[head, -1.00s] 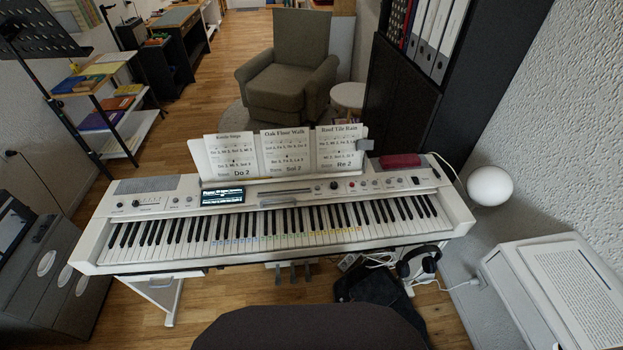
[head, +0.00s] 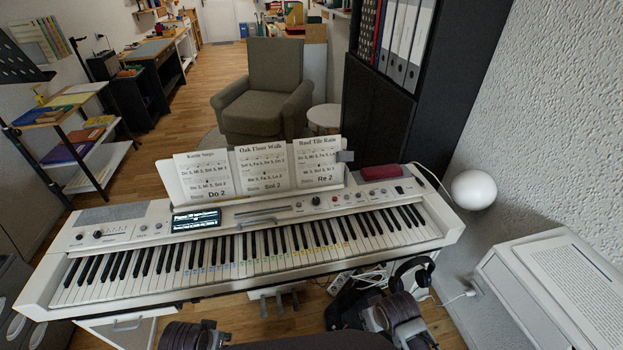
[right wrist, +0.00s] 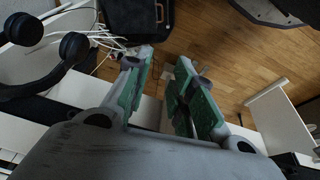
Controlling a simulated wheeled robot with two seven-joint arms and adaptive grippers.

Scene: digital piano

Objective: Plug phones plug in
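Black headphones (head: 412,272) hang at the right front underside of the white digital piano (head: 45,292); in the right wrist view they are at the upper left (right wrist: 72,48). A white cable runs near them to a small white plug (head: 470,293) by the right wall. I cannot tell which cable belongs to the phones. My right gripper (right wrist: 160,64) is open with green-padded fingers apart and nothing between them. It is below the piano's front, beside the headphones and cables. Only part of my left arm shows at the bottom of the head view; its fingers are hidden.
A power strip (head: 340,283) with white cables (right wrist: 104,40) lies under the piano. A black bag (right wrist: 135,18) is on the wooden floor (right wrist: 225,65). Pedals (head: 279,301) stand under the piano's middle. A round lamp (head: 474,190) is behind.

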